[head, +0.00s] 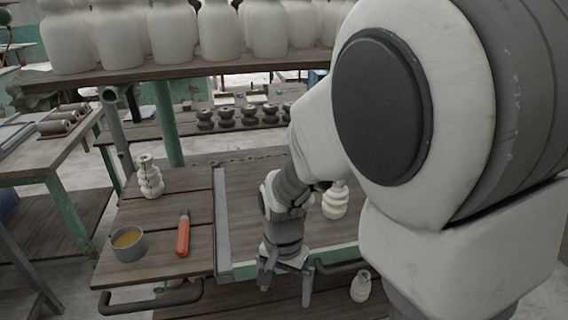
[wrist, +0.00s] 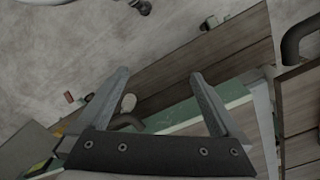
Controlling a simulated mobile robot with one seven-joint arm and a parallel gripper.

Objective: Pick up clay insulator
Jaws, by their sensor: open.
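A pale ribbed clay insulator (head: 151,178) stands upright on the left part of the wooden cart top. Another pale ribbed piece (head: 335,203) stands farther right, partly hidden behind my arm. A third pale piece (head: 361,287) is lower down, below the cart top's front edge. A small pale shape beside the left finger in the wrist view (wrist: 129,102) may be this lower piece. My gripper (head: 287,285) is open and empty, pointing down near the cart's front edge. Its two fingers are spread apart in the wrist view (wrist: 160,74).
A grey cup with yellowish content (head: 128,246) and an orange-handled tool (head: 183,235) are on the cart's left part. A dark handle (head: 150,299) sticks out in front. White jars (head: 172,35) crowd a shelf behind, with dark insulators (head: 250,116) below. My arm covers the right side.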

